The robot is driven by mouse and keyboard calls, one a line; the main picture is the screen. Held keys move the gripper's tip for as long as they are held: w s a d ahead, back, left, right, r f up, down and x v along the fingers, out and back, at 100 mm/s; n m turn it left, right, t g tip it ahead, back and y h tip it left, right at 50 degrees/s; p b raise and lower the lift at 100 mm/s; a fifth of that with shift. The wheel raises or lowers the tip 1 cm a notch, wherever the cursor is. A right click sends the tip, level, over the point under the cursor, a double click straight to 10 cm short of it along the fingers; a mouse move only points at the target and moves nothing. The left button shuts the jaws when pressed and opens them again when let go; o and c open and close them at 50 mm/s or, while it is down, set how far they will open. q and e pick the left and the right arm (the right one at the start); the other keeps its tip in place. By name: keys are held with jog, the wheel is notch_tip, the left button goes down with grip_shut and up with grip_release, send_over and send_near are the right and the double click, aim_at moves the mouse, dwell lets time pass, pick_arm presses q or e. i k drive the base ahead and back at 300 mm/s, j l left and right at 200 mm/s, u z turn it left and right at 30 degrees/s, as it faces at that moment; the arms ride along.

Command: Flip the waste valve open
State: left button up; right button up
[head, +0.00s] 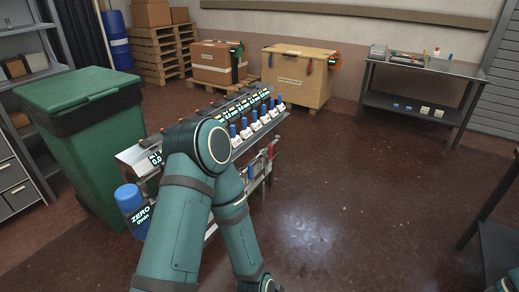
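The filler machine (140,154) stands left of centre, with a row of several blue-topped valves (256,126) and small displays along it. A small red part (271,150) shows at its right end; I cannot tell whether this is the waste valve or how it is set. A blue container labelled ZERO (128,198) is at the near left end. One of my teal arms rises from the bottom edge, bends at the elbow in front of the filler and runs back down out of the picture. It hides part of the filler. Neither gripper shows.
A green bin (84,100) stands left of the filler. Two boxes, one cardboard (212,66) and one wooden (292,78), stand behind. A dark metal table (425,70) is at the back right. The floor (350,190) right of the filler is clear.

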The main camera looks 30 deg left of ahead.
aim_at(270, 154)
jog(key=i+j+u, duration=0.2)
jog(key=i+u, duration=0.2)
jog(key=i, duration=0.3)
jog(key=i+u, duration=0.4)
jog(key=i, duration=0.3)
jog(key=i+l+u, duration=0.15)
jog(key=i+l, duration=0.5)
jog(key=i+l+u, duration=0.1)
jog(key=i+l, duration=0.5)
jog(key=l, duration=0.1)
